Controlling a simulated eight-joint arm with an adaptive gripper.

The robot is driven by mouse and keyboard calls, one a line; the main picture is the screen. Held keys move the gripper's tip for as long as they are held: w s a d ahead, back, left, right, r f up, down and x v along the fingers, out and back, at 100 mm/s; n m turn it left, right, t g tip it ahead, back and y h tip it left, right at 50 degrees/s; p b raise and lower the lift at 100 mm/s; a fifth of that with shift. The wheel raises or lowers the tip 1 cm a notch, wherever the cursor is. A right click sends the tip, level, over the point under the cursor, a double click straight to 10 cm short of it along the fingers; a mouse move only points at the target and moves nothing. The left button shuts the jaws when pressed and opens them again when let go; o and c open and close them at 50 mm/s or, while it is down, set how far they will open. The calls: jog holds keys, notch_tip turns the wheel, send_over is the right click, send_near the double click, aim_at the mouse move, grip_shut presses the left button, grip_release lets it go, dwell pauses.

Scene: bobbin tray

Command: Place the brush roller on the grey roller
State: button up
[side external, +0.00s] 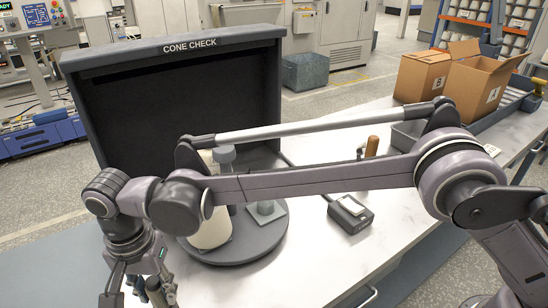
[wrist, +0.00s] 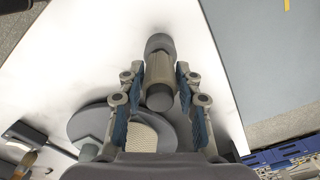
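My gripper (wrist: 160,68) points down; its blue-padded fingers lie on both sides of a beige-grey cylinder with darker ends (wrist: 159,68). The gap to the pads is very small, and I cannot tell whether they touch it. I also cannot tell whether this is the brush roller or the grey roller. In the side external view the fingertips are cut off by the lower edge. No second roller shows clearly.
The dark turntable (side external: 245,246) carries a cream cone (side external: 209,232) and a grey square base (side external: 267,211). A dark booth (side external: 178,52) stands behind. A small scale-like device (side external: 350,213), a wooden-handled tool (side external: 371,147) and cardboard boxes (side external: 421,77) are to the right.

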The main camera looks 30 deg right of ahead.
jog(key=shift+o, duration=0.5)
notch_tip(320, 180, up, 12)
jog(key=shift+f, duration=0.1)
jog(key=shift+w+d+r, duration=0.2)
jog(key=shift+r, duration=0.2)
jog(key=w+d+r+n+t+y, duration=0.1)
jog(key=w+d+r, duration=0.1)
jog(key=d, duration=1)
jog(key=w+d+r+n+t, duration=0.2)
jog(key=d+r, duration=0.1)
jog(key=d, duration=1)
jog(key=s+d+f+n+t, duration=0.1)
jog(key=s+d+f, duration=0.3)
jog(key=d, duration=0.3)
jog(key=s+d+f+n+t, duration=0.1)
jog(key=s+d+f, duration=0.3)
jog(key=d, duration=0.3)
jog(key=s+d+f+n+t+h, duration=0.1)
jog(key=s+d+f+t, duration=0.1)
jog(key=s+d, duration=0.3)
jog(key=d+f, duration=0.1)
jog(key=d, duration=0.1)
jog(key=shift+s+d+f+n, duration=0.3)
jog(key=shift+f, duration=0.1)
